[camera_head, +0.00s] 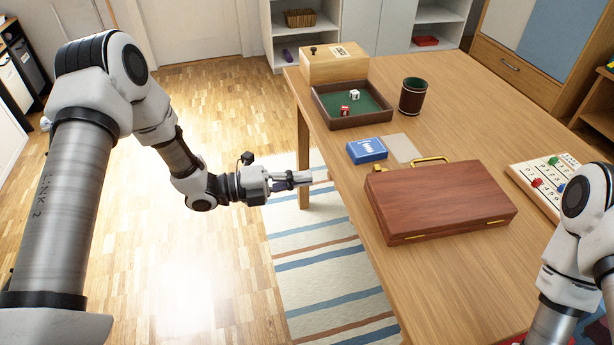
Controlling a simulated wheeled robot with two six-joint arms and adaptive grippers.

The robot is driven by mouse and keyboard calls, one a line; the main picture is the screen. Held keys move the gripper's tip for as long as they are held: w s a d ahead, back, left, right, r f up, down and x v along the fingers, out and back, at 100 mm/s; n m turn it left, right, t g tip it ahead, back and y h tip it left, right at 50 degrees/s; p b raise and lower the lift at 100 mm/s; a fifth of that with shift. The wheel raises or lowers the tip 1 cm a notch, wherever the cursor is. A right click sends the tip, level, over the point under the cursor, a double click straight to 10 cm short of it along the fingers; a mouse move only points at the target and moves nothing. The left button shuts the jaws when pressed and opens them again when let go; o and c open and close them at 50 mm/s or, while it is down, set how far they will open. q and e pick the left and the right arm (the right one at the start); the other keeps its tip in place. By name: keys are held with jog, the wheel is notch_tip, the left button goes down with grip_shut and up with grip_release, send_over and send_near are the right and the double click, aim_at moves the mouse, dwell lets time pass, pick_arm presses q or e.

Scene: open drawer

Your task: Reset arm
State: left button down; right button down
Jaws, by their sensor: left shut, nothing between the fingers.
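My left gripper (300,178) is at the end of my left arm, which comes in from the left side. It is shut and empty, pointing right, beside the left edge of the wooden table (450,105). Its tips appear close to the table edge; whether they touch it I cannot tell. My right arm shows at the lower right, but its gripper is out of the picture.
On the table are a closed wooden case (440,205), a blue card box (366,150), a dice tray (350,110), a dark cup (413,97), a wooden box (333,68) and a number board (535,180). A striped rug (320,270) and open floor lie left of the table.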

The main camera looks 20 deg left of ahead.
pick_arm(q)
jog(key=s+d+f+n+g+y, duration=0.15)
jog(key=s+f+n+y, duration=0.25)
jog(key=s+f+n, duration=0.45)
jog(key=s+d+f+n+g+y, duration=0.15)
jog(key=s+f+n+y, duration=0.35)
jog(key=f, duration=0.7)
jog(key=s+a+f+n+g+y, duration=0.25)
jog(key=s+a+n, duration=0.25)
jog(key=s+n, duration=0.3)
jog(key=s+a+f+n+g+y, duration=0.25)
jog(key=s+a+n+y, duration=0.2)
jog(key=s+n, duration=0.45)
notch_tip(320, 180, up, 13)
jog(key=p, duration=1.2)
jog(key=shift+w+a+g, duration=0.15)
jog(key=shift+w+g, duration=0.15)
jog(key=shift+g, duration=0.1)
